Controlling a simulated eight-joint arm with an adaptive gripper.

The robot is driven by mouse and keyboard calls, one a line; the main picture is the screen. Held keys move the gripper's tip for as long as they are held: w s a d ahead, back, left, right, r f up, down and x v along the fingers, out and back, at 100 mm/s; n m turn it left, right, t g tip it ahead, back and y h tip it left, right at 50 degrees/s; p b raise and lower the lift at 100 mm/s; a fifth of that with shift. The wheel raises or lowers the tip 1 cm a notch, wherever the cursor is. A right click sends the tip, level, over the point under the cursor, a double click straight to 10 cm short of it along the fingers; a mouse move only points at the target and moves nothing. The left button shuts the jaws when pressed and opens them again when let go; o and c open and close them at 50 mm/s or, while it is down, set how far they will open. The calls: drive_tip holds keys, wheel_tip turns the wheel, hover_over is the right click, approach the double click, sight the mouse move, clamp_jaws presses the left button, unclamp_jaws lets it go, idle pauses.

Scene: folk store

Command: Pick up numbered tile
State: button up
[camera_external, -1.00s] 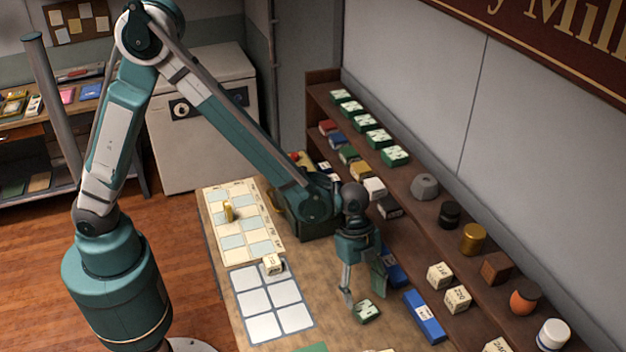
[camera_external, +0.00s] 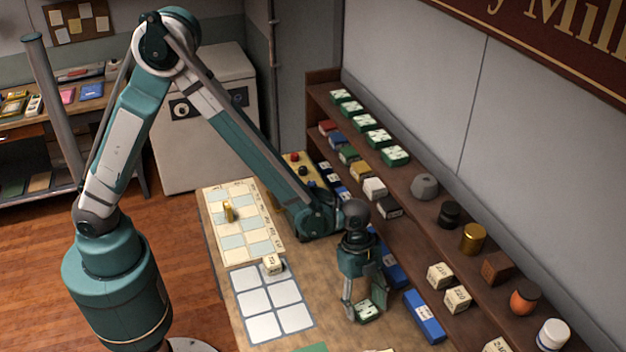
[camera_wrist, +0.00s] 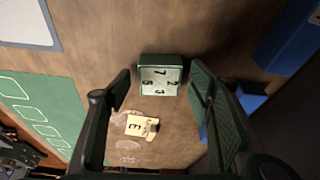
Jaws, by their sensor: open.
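A green block with a white numbered top (camera_external: 368,311), the numbered tile, lies on the wooden table. It also shows in the wrist view (camera_wrist: 161,80), with several digits on its white face. My gripper (camera_external: 365,316) is open and low over the table, with its fingers around the tile's place. In the wrist view, my gripper's fingers (camera_wrist: 160,95) stand left and right of the tile, with visible space on both sides.
A cream tile marked E (camera_wrist: 137,127) lies near the green tile. A blue box (camera_external: 425,316) lies to the right. A white grid card (camera_external: 270,297) and a green mat (camera_wrist: 35,105) lie to the left. A shelf of blocks and jars (camera_external: 455,215) runs along the wall.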

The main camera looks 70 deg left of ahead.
sight(365, 307)
drive_tip(key=shift+c, duration=0.6)
drive_tip(key=c, duration=0.9)
drive_tip(key=shift+r, duration=5)
